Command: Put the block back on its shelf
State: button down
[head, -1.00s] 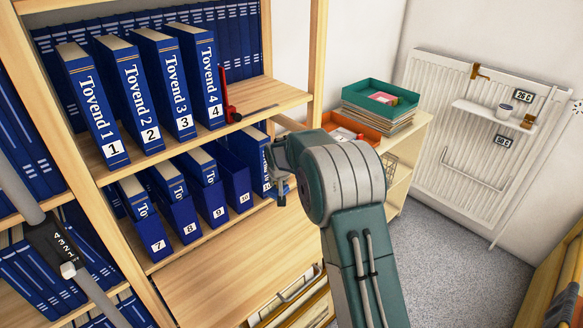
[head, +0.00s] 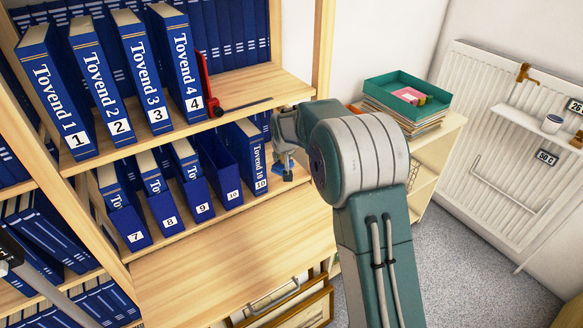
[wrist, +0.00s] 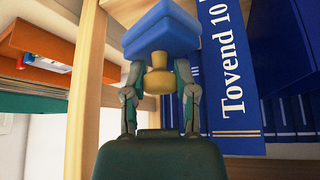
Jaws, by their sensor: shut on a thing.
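The block (wrist: 162,32) is blue, with a rounded tan knob (wrist: 158,75) on its near side. My gripper (wrist: 160,88) is shut on the knob, one finger on each side. In the head view my gripper (head: 284,160) is in front of the lower shelf (head: 180,232), at the right end of the book row. A small blue part of the block (head: 288,177) shows below it; the rest is hidden. The blue book Tovend 10 (head: 247,158) stands just left of my gripper; in the wrist view it is right of the block. I cannot tell whether they touch.
Slipcases 7 to 9 hold books; slipcase 10 (head: 222,178) looks empty. Tovend 1 to 4 and a red bookend (head: 208,85) stand on the upper shelf (head: 262,88). A wooden upright (head: 323,50) is close right. A low cabinet with a green tray (head: 405,97) stands beyond my arm.

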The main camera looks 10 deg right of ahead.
jog(key=w+d+f, duration=0.1)
jog(key=w+f, duration=0.1)
jog(key=w, duration=0.1)
jog(key=w+d+f, duration=0.2)
jog(key=w+f, duration=0.1)
jog(key=w, duration=0.1)
jog(key=w+d+f, duration=0.1)
jog(key=w+f, duration=0.2)
jog(key=w, duration=0.1)
jog(key=shift+w+d+f, duration=0.15)
jog(key=shift+f, duration=0.1)
jog(key=shift+w+d+f, duration=0.2)
jog(key=shift+w+f, duration=0.25)
jog(key=shift+f, duration=1.6)
jog(key=shift+c, duration=2)
grip_release()
jog(key=shift+f, duration=0.1)
